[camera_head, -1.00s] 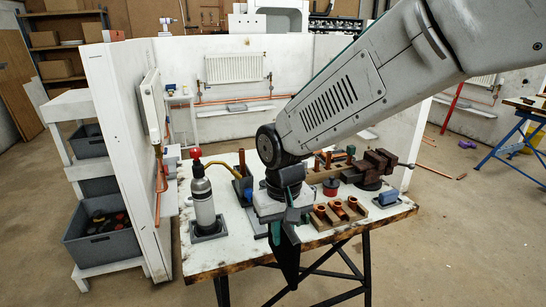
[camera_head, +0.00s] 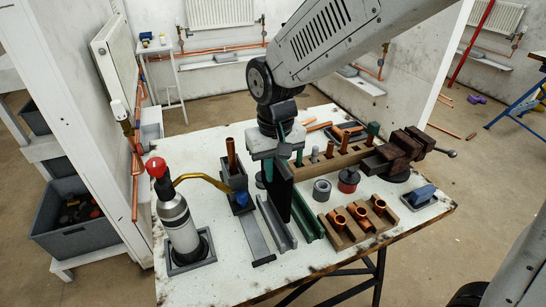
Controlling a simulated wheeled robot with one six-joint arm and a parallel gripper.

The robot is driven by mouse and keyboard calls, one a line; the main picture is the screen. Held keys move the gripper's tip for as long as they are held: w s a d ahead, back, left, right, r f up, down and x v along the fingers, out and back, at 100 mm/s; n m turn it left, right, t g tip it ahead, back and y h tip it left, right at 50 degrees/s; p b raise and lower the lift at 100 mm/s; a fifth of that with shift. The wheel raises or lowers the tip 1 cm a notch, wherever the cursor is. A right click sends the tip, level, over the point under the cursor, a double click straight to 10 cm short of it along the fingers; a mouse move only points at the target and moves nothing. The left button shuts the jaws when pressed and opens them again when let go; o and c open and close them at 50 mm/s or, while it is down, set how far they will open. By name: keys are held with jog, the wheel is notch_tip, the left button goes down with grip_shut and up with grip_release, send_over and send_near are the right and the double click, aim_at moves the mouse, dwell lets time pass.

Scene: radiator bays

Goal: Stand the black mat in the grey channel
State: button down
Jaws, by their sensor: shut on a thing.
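My gripper (camera_head: 277,150) is shut on the upper part of the black mat (camera_head: 280,188), a thin dark sheet held upright, edge down. The mat is over the middle of the bench, between the blowtorch side and the copper fittings. The grey channel (camera_head: 278,228) is a long narrow rail lying on the bench top, its near end clear in view. The mat's lower edge is close to this channel and to the green channel (camera_head: 308,222) right beside it. I cannot tell whether the mat is inside the grey channel or just above it.
A gas bottle with a red cap (camera_head: 177,215) stands at the bench's left. A wooden block with copper fittings (camera_head: 355,225) lies right, with a vice (camera_head: 405,152) behind. A grey ring (camera_head: 322,190) and red-and-black pot (camera_head: 348,181) stand near.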

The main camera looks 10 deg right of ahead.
aim_at(275, 187)
jog(key=shift+f, duration=2.3)
jog(key=shift+f, duration=0.1)
jog(key=shift+s+f, duration=0.1)
jog(key=shift+f, duration=0.15)
jog(key=shift+f, duration=0.1)
jog(key=shift+f, duration=0.45)
jog(key=shift+f, duration=0.1)
jog(key=shift+f, duration=1.3)
